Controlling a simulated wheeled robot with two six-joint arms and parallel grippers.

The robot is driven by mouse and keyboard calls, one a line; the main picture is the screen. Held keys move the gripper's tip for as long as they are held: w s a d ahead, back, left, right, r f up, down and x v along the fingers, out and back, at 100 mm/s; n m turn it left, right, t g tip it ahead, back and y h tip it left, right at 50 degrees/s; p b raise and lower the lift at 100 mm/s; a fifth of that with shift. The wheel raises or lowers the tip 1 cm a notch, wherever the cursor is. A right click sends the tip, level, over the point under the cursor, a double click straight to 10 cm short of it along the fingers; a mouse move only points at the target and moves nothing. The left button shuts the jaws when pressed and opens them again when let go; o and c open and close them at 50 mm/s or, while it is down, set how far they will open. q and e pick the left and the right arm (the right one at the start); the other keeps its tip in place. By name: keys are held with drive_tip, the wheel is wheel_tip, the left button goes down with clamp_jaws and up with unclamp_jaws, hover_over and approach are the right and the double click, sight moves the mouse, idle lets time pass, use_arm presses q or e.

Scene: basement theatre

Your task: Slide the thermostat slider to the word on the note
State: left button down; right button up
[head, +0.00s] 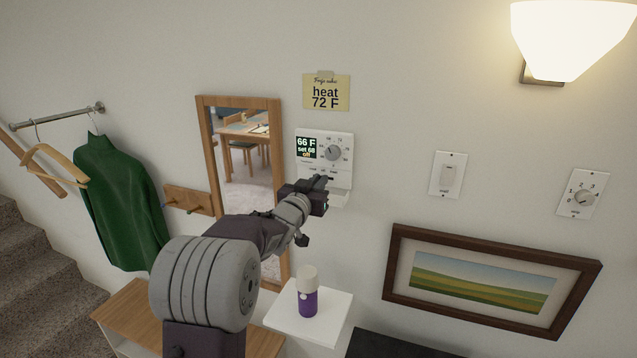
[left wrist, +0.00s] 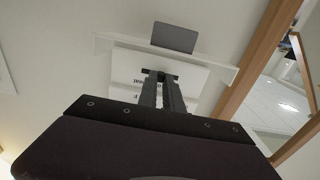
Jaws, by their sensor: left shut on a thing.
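The note (head: 326,92) is yellow, taped to the wall, and reads "heat 72 F". Below it is the white thermostat (head: 325,135), with a round dial (head: 333,153) and a small display (head: 306,148) reading "66 F, set 68, off". My left gripper (head: 324,186) is at the thermostat's lower edge and covers most of the slider area. In the left wrist view the thermostat (left wrist: 198,82) appears upside down, and my left fingers (left wrist: 163,82) are closed together at a dark slot in its face. The slider knob is hidden between the fingertips. My right gripper is not in view.
A wood-framed mirror (head: 202,108) hangs left of the thermostat. A white shelf (head: 335,323) below holds a purple bottle (head: 307,300). To the right are a wall switch (head: 448,175), a rotary dial (head: 583,197) and a framed picture (head: 480,285). A green garment (head: 115,200) hangs at left.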

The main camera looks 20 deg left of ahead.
sight(336, 178)
use_arm(q)
drive_tip(key=shift+r, duration=0.1)
drive_tip(key=shift+d+b, duration=0.2)
drive_tip(key=shift+b, duration=0.15)
drive_tip(key=shift+d+f+b, duration=0.2)
drive_tip(key=shift+d+b, duration=0.9)
drive_tip(key=shift+d, duration=0.05)
drive_tip(key=shift+w+d+r, duration=0.1)
drive_tip(key=shift+d, duration=0.25)
drive_tip(key=shift+a+r, duration=0.1)
drive_tip(key=c, duration=1.6)
unclamp_jaws()
drive_tip(key=shift+o, duration=0.6)
drive_tip(key=shift+d, duration=0.25)
